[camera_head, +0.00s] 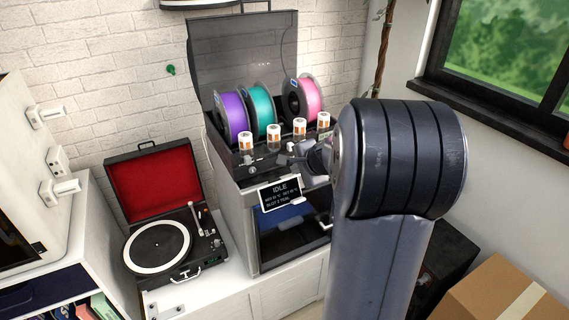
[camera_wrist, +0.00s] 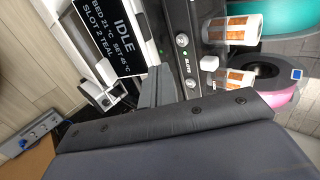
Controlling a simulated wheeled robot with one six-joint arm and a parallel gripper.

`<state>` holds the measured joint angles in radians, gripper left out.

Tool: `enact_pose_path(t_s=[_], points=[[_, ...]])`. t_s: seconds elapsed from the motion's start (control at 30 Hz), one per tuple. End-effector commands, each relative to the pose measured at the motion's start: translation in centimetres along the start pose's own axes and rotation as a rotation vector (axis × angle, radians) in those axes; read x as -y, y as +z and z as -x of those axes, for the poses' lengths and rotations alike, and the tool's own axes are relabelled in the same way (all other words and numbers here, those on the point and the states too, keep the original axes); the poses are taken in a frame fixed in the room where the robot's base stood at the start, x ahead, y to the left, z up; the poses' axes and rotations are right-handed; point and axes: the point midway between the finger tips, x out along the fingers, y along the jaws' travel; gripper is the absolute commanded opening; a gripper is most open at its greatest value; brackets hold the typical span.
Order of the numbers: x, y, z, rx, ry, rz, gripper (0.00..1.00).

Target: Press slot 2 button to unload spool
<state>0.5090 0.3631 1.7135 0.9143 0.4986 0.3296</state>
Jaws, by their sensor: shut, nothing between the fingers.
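The printer (camera_head: 250,222) carries an open spool box with purple (camera_head: 233,115), teal (camera_head: 260,108) and pink (camera_head: 303,97) spools. Its screen (camera_head: 280,193) reads IDLE and SLOT 2 TEAL; it also shows in the wrist view (camera_wrist: 112,45). The wrist view shows round buttons (camera_wrist: 182,40) (camera_wrist: 188,83) on the dark front panel, with a small label between them; I cannot tell which is slot 2. My gripper (camera_wrist: 161,72) is shut and empty, close to the panel between screen and buttons. In the head view my arm partly hides the gripper and the panel's right end.
Several orange-and-white canisters (camera_head: 273,131) stand along the box front, and the clear lid (camera_head: 240,45) is raised behind. A record player (camera_head: 158,245) with an open red lid stands left on the white cabinet. A cardboard box (camera_head: 500,290) is at lower right.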

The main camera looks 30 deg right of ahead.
Motion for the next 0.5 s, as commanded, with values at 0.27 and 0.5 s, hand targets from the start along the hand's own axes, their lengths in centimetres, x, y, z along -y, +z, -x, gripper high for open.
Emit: enact_pose_path(t_s=[0.27,0.5], points=[[-0.1,0.1,-5.0,0.002,0.002,-0.001,0.00],[2.2,0.0,-6.8,0.000,0.000,0.000,0.00]])
